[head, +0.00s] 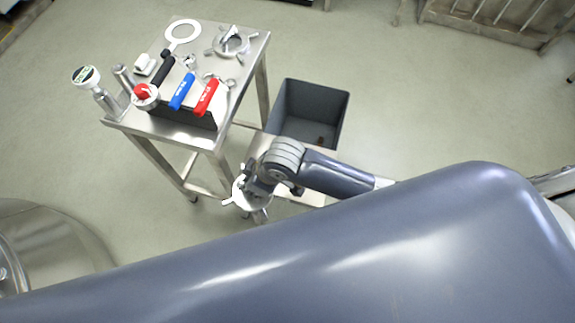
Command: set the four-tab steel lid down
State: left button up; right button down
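The four-tab steel lid (239,196) is a bright round piece with short tabs sticking out at its edge. It shows below and left of my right gripper (258,184), which appears shut on it; the fingers overlap the lid and hide part of it. The lid is just off the near right corner of the steel table, and I cannot tell how high it is. My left gripper is not in view.
The steel table (251,62) holds a tabbed ring (231,41), a white ring (183,35), blue (181,92) and red (207,97) handles, and a round gauge (86,77). A dark grey bin (337,112) stands right of it. A steel vessel (60,245) is at lower left.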

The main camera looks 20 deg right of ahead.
jog(key=shift+s+a+f, duration=0.35)
jog(key=shift+s+f, duration=0.4)
jog(key=shift+f, duration=0.05)
jog(key=shift+n, duration=0.3)
jog(key=w+d, duration=0.3)
jog(key=d, duration=0.1)
jog(key=w+d+f, duration=0.1)
jog(key=w+d, duration=0.2)
jog(key=d, duration=0.1)
jog(key=w+d, duration=0.3)
jog(key=d, duration=0.1)
jog(key=shift+f, duration=0.3)
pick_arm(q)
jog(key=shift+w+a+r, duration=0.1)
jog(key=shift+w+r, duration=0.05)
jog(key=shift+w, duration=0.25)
pick_arm(e)
jog(key=shift+w+d+f, duration=0.1)
jog(key=shift+d+f, duration=0.05)
jog(key=shift+f, duration=0.75)
jog(key=shift+w+d+f, duration=0.1)
jog(key=shift+d+f, duration=0.05)
jog(key=shift+f, duration=0.75)
jog(key=shift+f, duration=0.1)
jog(key=c, duration=1.8)
grip_release()
jog(key=shift+c, duration=0.2)
jog(key=shift+o, duration=1)
jog(key=shift+s+f, duration=0.1)
